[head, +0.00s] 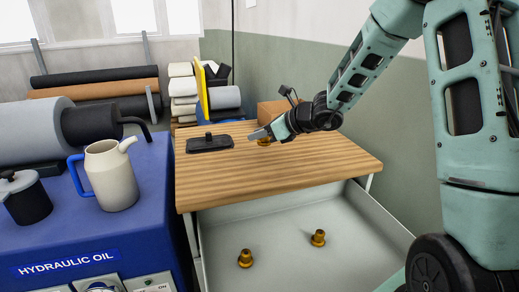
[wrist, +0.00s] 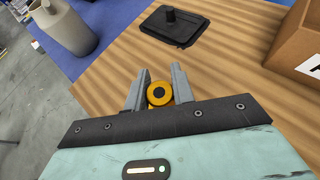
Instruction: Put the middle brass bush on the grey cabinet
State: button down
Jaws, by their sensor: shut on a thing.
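My gripper (head: 256,135) is over the wooden top (head: 225,180) of the cabinet with the open drawer. It is shut on a brass bush (head: 264,143). In the wrist view, the brass bush (wrist: 159,93) sits between the two grey fingers of my gripper (wrist: 158,80), its dark bore showing. I cannot tell whether the bush touches the wood. Two other brass bushes, one at left (head: 245,259) and one at right (head: 318,238), stand apart in the pale grey open drawer (head: 285,210) below the top.
A black lidded tray (head: 209,143) lies on the wood left of my gripper. A brown box (head: 273,109) stands at the back. A blue bench (head: 140,225) with a cream jug (head: 110,175) is at left. The wood's front half is clear.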

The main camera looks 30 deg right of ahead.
aim_at(260, 164)
jog(key=shift+f+b, duration=0.3)
jog(key=shift+f, duration=3.2)
jog(key=shift+f, duration=0.15)
jog(key=c, duration=1.2)
grip_release()
